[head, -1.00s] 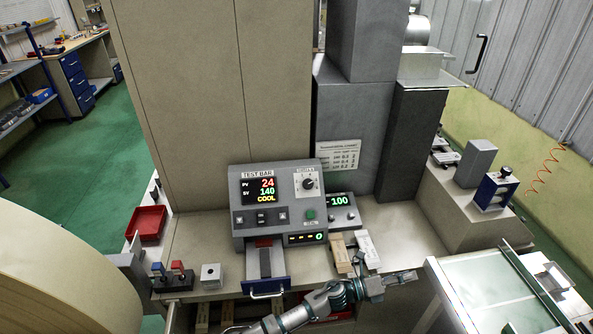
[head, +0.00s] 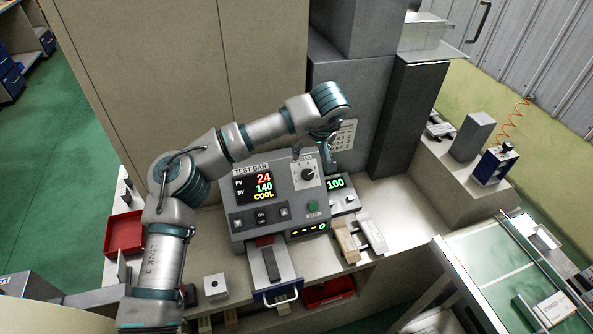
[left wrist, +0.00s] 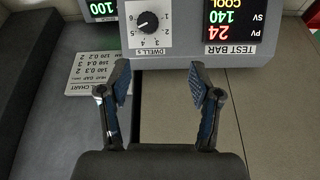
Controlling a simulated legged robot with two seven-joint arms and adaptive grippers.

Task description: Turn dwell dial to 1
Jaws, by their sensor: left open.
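The dwell dial (head: 308,174) is a black knob on a white plate at the upper right of the grey TEST BAR box (head: 240,222). In the left wrist view the dial (left wrist: 149,22) appears upside down, with numbers 1 to 6 around it. Its white mark seems to lean towards 5, but it is too small to be sure. My left gripper (head: 313,150) is above the box's back edge, pointing down near the dial. In the left wrist view the gripper (left wrist: 160,75) is open and empty, its fingers apart from the dial. My right gripper is not in view.
A small unit reading 100 (head: 338,184) stands right of the box. Pale blocks (head: 347,240) lie before it. A red bin (head: 125,233) is at left. A tall grey column (head: 350,110) stands close behind the gripper. The bench (head: 405,222) has free room at right.

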